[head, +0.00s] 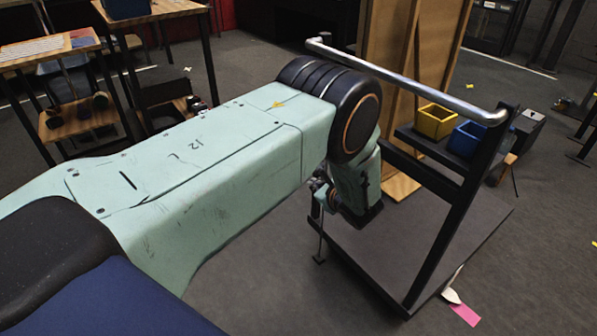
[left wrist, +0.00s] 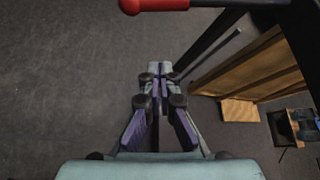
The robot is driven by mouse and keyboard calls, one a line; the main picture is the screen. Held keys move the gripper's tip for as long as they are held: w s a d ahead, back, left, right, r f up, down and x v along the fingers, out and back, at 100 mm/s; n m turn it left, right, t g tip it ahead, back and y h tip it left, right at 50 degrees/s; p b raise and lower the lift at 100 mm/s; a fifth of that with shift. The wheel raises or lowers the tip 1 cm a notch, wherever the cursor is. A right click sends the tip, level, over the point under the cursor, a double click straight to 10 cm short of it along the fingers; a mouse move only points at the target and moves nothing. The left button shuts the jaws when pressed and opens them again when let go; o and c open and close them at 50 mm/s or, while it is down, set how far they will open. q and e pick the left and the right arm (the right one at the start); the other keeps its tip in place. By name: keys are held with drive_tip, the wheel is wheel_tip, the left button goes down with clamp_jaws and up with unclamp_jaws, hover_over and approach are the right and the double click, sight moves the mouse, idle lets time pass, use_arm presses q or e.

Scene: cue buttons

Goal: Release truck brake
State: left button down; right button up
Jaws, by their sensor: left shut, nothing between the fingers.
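The truck (head: 420,240) has a dark flat deck, black uprights and a silver push handle (head: 400,80). My left arm reaches across to its near left side. My left gripper (left wrist: 159,70) is shut and empty, pointing away over the grey floor in the left wrist view. In the head view my arm hides most of it. A bar with a red grip (left wrist: 155,5) crosses the top of the left wrist view, apart from the fingertips. I cannot tell for sure that it is the brake lever. My right gripper is not in view.
Tall wooden boards (head: 390,80) stand on the truck. A yellow bin (head: 436,122) and a blue bin (head: 466,140) sit on its shelf. A pink marker (head: 466,314) lies on the floor by the near right corner. Wooden tables (head: 165,8) stand at the back left.

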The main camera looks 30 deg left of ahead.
use_arm(q)
drive_tip(key=w+a+f+b, duration=0.1)
drive_tip(key=w+a+b, duration=0.3)
drive_tip(key=a, duration=0.4)
drive_tip(key=shift+a, duration=0.25)
drive_tip(key=shift+s, duration=0.1)
idle(0.4)
